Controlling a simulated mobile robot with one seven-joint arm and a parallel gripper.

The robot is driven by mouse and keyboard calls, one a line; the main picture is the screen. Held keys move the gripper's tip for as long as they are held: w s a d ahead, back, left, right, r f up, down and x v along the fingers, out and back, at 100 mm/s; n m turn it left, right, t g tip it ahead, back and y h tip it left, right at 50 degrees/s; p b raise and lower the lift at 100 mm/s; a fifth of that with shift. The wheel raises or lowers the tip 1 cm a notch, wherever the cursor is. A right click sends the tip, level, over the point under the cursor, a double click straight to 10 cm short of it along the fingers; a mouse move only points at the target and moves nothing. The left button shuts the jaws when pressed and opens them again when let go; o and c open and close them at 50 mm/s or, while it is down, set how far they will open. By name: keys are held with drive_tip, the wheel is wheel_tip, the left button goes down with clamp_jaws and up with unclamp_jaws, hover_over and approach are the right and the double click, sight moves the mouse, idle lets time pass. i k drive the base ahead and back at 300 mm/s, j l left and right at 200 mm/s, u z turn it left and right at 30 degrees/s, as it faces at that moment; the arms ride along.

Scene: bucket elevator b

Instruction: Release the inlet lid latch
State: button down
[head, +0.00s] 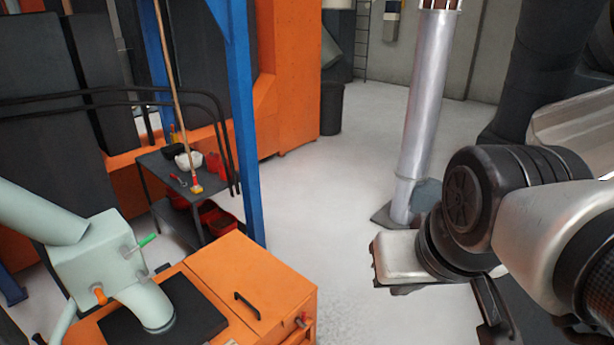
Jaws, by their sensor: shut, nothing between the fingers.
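The orange inlet housing (255,275) stands at the lower left in the head view. Its flat orange lid carries a black bar handle (247,306). A small red-tipped latch (303,321) sits on the housing's right side, near the front corner. The latch is small, and its exact position is hard to tell. My gripper (403,288) is at the right, above the floor and apart from the housing. It is shut and empty. Its fingers are mostly hidden under the pale hand body.
A pale green pipe fitting (100,262) with green and orange handles rises beside the lid. A blue post (244,120) and a grey cart (160,172) with tools stand behind. A silver vertical pipe (424,110) stands beyond my gripper. The floor between housing and pipe is clear.

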sight(301, 322)
drive_tip(key=i+l, duration=0.2)
drive_tip(key=i, duration=0.2)
drive_tip(key=i+l, duration=0.2)
drive_tip(key=i, duration=0.15)
drive_tip(key=i+l+z, duration=0.1)
drive_tip(key=i, duration=0.3)
